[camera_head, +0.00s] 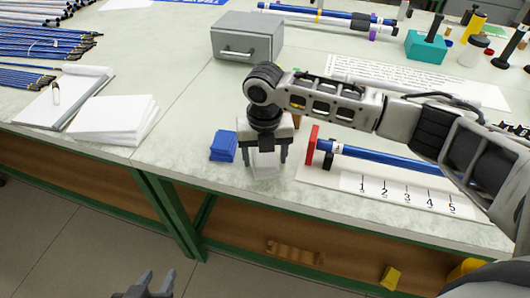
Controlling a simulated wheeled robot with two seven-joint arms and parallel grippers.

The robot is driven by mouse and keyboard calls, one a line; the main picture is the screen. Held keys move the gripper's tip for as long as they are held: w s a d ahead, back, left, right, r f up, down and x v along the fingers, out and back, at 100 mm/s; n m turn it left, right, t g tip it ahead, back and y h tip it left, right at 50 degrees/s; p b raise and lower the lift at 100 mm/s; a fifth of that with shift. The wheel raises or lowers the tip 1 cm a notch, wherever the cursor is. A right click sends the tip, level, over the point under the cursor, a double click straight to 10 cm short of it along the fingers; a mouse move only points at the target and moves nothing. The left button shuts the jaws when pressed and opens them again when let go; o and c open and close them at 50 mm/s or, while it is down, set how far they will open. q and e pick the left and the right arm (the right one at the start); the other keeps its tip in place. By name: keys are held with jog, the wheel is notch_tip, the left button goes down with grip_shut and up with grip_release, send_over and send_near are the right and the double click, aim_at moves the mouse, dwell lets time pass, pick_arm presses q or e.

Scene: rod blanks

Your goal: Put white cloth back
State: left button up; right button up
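A small white block-like thing, likely the folded white cloth (264,165), is at the table's front edge. My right gripper (265,163) points down over it, with one finger on each side. Whether the fingers press on it I cannot tell, nor whether it rests on the table. A folded blue cloth (223,146) lies on the table just left of this gripper. My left gripper (157,283) is at the bottom edge of the view, below the table front, with its two fingers apart and nothing seen between them.
Right of the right gripper is a white numbered board (345,182) with a blue rod and red stop (312,146). A white stack (113,118), a notepad and many blue rods lie left. A grey drawer box (246,38) stands behind. The table between stack and blue cloth is clear.

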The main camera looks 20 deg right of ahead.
aim_at(264, 156)
jog(key=shift+o, duration=0.2)
jog(key=shift+r, duration=0.1)
notch_tip(264, 156, up, 12)
dwell(0.5)
jog(key=shift+r, duration=0.1)
